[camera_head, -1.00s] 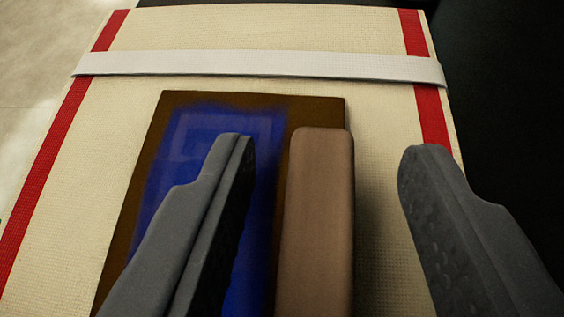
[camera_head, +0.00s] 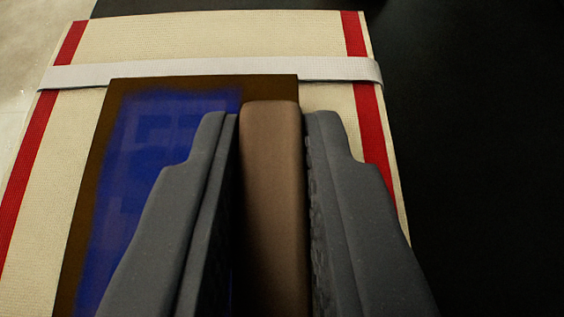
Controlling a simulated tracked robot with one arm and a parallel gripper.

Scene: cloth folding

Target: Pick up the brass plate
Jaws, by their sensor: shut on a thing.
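The plate (camera_head: 92,190) is a flat dark brown board with a shiny blue area on its face. It shows in the head camera view at left of centre, over the cream mat. A long, rounded brown block (camera_head: 271,200) runs along its right side like a handle; whether they are joined is hidden. My gripper (camera_head: 272,116) is shut on this block, with one grey finger on each side. The left finger hides part of the blue area. The near end of the plate is cut off by the frame. I cannot tell whether the plate is clear of the mat.
The cream mat (camera_head: 200,32) has red side stripes (camera_head: 372,130). A white strap (camera_head: 75,76) crosses it beyond the plate. Dark space lies to the right of the mat. A pale floor (camera_head: 30,40) shows at the upper left.

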